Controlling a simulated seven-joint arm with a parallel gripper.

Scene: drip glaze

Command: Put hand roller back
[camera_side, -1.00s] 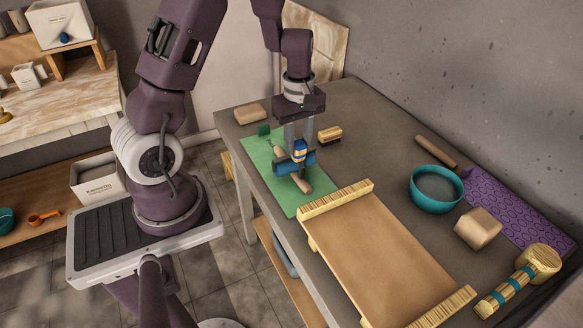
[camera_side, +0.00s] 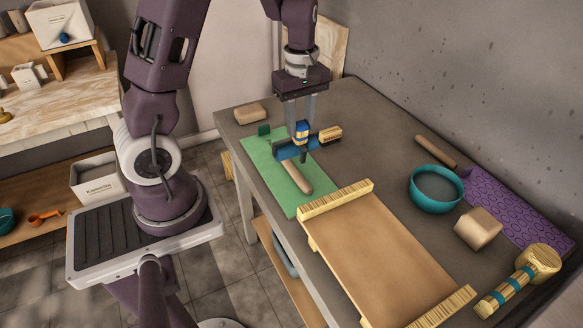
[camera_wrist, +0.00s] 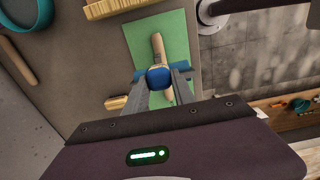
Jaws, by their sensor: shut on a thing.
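My gripper (camera_side: 301,128) points straight down over the far part of the green mat (camera_side: 316,204). It is shut on the hand roller's blue and yellow handle (camera_side: 302,129), which stands roughly upright between the fingers. The roller's wide blue head (camera_side: 287,151) is below the fingertips; I cannot tell whether it touches the mat. In the wrist view the handle's rounded end (camera_wrist: 158,77) faces the camera, with the blue head (camera_wrist: 186,75) spreading to both sides. A tool with a wooden handle (camera_side: 297,177) lies on the mat, partly behind the roller.
A small brush (camera_side: 330,135) is close to the right of the roller. A green piece (camera_side: 263,129) and a tan block (camera_side: 250,113) are at the far left. A wooden board with raised ends (camera_side: 378,250) stands nearer. A teal bowl (camera_side: 436,190) is to the right.

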